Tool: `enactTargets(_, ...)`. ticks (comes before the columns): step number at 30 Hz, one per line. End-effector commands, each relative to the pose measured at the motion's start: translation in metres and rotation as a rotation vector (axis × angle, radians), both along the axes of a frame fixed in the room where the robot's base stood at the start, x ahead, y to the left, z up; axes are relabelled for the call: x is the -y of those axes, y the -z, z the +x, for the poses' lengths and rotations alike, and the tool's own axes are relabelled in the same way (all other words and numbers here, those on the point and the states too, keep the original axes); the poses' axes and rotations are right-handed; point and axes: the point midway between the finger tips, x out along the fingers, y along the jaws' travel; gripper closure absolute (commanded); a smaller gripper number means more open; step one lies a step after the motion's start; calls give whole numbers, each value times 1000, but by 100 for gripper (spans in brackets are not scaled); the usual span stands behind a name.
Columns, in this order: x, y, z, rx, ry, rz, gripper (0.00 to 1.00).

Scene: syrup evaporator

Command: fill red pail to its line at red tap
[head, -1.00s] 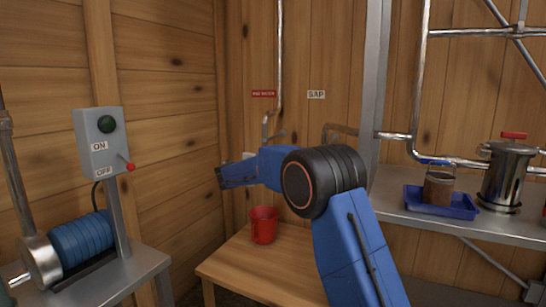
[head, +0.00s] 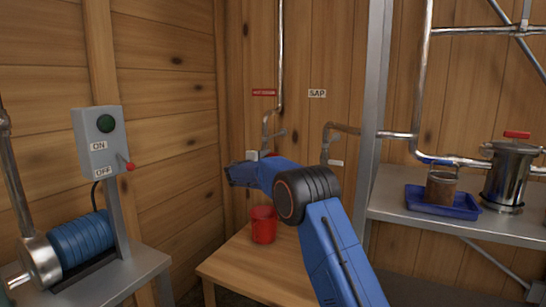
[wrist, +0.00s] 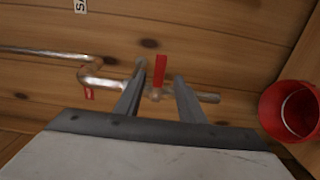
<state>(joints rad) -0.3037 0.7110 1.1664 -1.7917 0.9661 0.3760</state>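The red pail (head: 263,226) stands upright on the wooden table, below the left tap (head: 267,130). In the wrist view the pail (wrist: 284,112) is at the right edge, with a pale arc inside it. I cannot tell its fill level, and no stream shows. The tap's red lever (wrist: 160,66) is in the middle of the wrist view. My gripper (wrist: 160,72) is open, with one finger to each side of the lever; I cannot tell whether either touches it. In the head view my gripper (head: 243,174) is above and left of the pail, its fingertips hidden.
A second tap (head: 328,142) is under the SAP sign (head: 317,93), right of the red sign (head: 264,92). A switch box (head: 98,140) and blue-wound machine stand at left. A metal shelf at right holds a blue tray (head: 416,201) with a brown vessel and a steel pot (head: 508,178).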

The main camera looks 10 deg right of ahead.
Motion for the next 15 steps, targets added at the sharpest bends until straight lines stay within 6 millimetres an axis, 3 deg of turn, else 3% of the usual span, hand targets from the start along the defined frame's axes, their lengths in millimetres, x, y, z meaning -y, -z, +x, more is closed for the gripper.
enactTargets(6,23,1,31,-1,2,1,64)
enactTargets(15,42,0,57,1,1,1,64)
